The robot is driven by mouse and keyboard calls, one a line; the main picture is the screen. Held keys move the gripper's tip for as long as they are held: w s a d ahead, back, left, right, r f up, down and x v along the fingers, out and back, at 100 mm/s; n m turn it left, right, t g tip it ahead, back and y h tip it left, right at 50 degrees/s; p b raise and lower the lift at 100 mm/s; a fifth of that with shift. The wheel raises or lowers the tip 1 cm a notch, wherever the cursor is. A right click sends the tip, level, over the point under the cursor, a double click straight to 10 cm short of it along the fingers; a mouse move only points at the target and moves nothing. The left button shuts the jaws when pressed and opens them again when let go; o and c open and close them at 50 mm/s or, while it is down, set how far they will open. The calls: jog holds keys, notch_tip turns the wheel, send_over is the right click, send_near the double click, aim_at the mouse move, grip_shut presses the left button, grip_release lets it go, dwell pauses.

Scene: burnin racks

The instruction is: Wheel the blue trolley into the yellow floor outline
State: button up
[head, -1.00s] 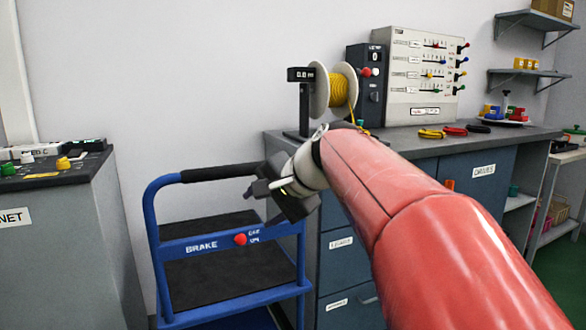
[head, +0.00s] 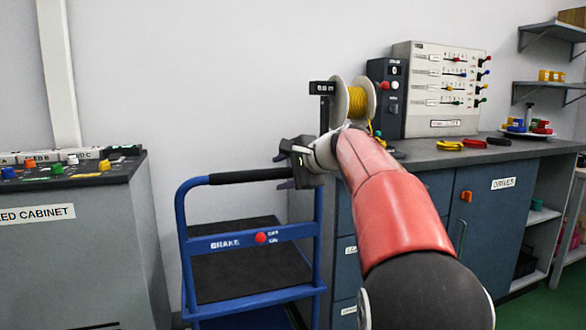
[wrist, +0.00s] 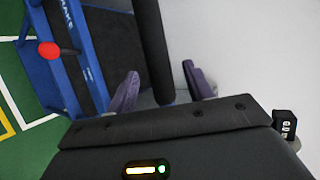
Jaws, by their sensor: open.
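The blue trolley (head: 190,255) stands upright between the grey cabinet and the bench, with black shelves and a black-sleeved push handle (head: 245,176). Its BRAKE panel carries a red knob (head: 261,238), also seen in the wrist view (wrist: 49,50). My gripper (head: 283,171) is open at the handle's right end. In the wrist view the black handle (wrist: 152,50) runs between my two spread fingers (wrist: 163,88); I cannot tell whether it touches them. Yellow lines (wrist: 6,128) on the green floor show at the wrist view's left edge; the full outline is not visible.
A grey cabinet (head: 85,250) with coloured knobs stands close left of the trolley. A bench (head: 420,160) with a yellow wire spool (head: 356,103) and a switch panel (head: 435,90) stands close on the right. The wall is behind. Green floor (head: 530,305) shows at lower right.

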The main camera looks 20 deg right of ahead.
jog(key=shift+w+a, duration=0.1)
jog(key=shift+w, duration=0.05)
jog(key=c, duration=1.1)
jog(key=shift+o, duration=0.2)
